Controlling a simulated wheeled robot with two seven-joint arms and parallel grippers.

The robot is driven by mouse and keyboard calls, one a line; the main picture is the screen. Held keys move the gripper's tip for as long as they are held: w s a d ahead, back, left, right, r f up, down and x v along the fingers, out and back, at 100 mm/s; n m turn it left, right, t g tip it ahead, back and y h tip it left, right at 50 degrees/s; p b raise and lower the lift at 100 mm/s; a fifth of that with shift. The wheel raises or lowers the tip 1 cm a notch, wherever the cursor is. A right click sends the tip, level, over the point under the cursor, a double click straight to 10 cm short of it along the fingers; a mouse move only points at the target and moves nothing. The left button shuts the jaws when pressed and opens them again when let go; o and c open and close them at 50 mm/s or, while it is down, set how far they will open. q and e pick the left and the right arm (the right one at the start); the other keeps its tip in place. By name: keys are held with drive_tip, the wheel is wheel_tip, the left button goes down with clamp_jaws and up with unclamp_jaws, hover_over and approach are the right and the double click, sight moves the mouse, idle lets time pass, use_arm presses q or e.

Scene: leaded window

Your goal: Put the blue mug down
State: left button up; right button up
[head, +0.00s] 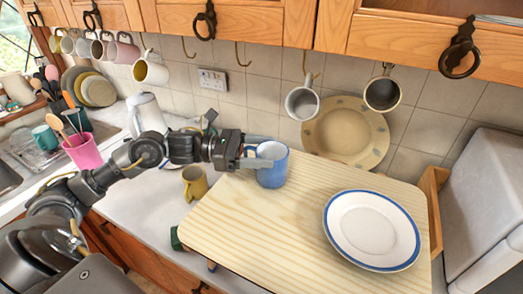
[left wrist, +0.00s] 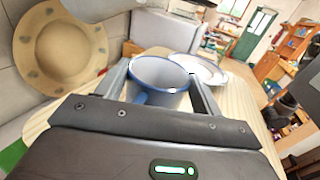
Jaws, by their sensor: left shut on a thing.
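The blue mug (head: 272,172) is upright at the back left part of the pale wooden board (head: 250,222). My left gripper (head: 264,152) reaches in from the left and is shut on it. In the left wrist view the blue mug (left wrist: 160,78) sits between the two fingers (left wrist: 162,90), its open rim facing up and its handle toward the gripper body. I cannot tell whether its base touches the board or is slightly above it. My right gripper is not in view.
A white plate with a blue rim (head: 372,230) lies on the board's right side. A yellow mug (head: 194,183) stands left of the board. The board's front left is clear.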

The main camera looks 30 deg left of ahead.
use_arm(q)
drive_tip(key=shift+f, duration=0.15)
drive_tip(key=o, duration=1.4)
drive_tip(key=shift+o, duration=0.5)
drive_tip(key=shift+r, duration=0.2)
drive_tip(key=shift+s+a+f+b, duration=0.25)
drive_tip(key=shift+a+b, duration=0.1)
drive_tip(key=shift+a, duration=0.2)
drive_tip(key=shift+s+a+f+b, duration=0.2)
drive_tip(key=shift+a+b, duration=0.15)
drive_tip(key=shift+a, duration=0.15)
drive_tip(key=b+v, duration=0.3)
drive_tip(key=v, duration=0.4)
drive_tip(key=shift+r, duration=0.2)
drive_tip(key=shift+b+v, duration=0.4)
drive_tip(key=shift+v, duration=0.95)
